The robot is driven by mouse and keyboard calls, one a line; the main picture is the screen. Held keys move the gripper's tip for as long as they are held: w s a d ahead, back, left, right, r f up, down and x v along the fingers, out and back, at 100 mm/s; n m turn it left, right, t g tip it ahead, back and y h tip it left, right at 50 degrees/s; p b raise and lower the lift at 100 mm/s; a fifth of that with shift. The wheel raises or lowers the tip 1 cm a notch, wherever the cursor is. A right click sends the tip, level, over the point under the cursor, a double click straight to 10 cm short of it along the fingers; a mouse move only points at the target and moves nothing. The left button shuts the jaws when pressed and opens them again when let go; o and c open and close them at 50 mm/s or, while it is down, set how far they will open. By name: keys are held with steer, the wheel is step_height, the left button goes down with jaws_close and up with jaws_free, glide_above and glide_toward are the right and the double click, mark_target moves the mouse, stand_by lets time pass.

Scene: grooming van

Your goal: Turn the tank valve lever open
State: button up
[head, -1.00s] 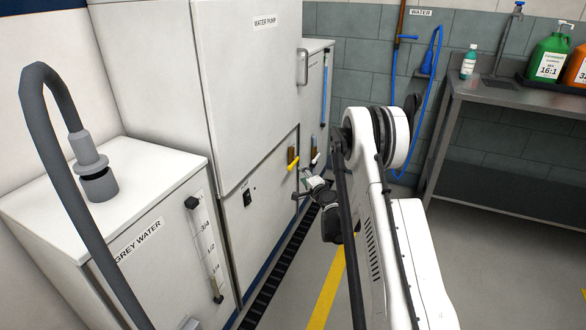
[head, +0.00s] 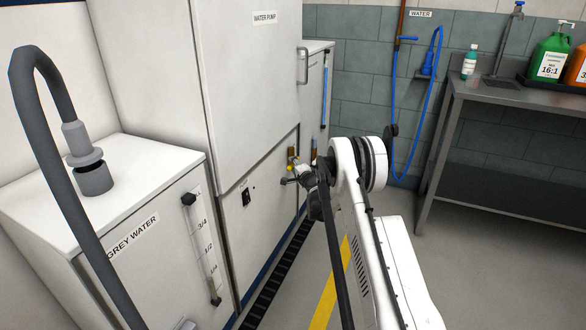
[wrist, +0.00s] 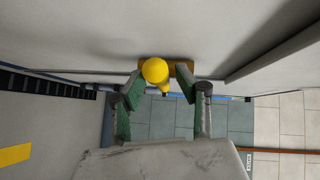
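The tank valve's lever, with a yellow rounded end (head: 291,167), sits on a brass valve body (head: 291,153) on the lower front of the white cabinet. In the wrist view the yellow lever end (wrist: 155,71) lies between the tips of my gripper (wrist: 160,88), with the brass body (wrist: 181,67) behind it. My gripper's green-padded fingers are apart on either side of the yellow end, and I see no clear contact. In the head view my gripper (head: 292,175) is at the lever and partly hides it.
Another brass fitting (head: 314,150) is on the cabinet farther back, partly behind my arm. A grey water tank (head: 150,235) with a grey hose (head: 52,165) stands at the front left. A steel table (head: 520,100) stands at the right. The floor between is clear.

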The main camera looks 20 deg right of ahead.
steer(key=shift+w, duration=0.4)
jaws_close()
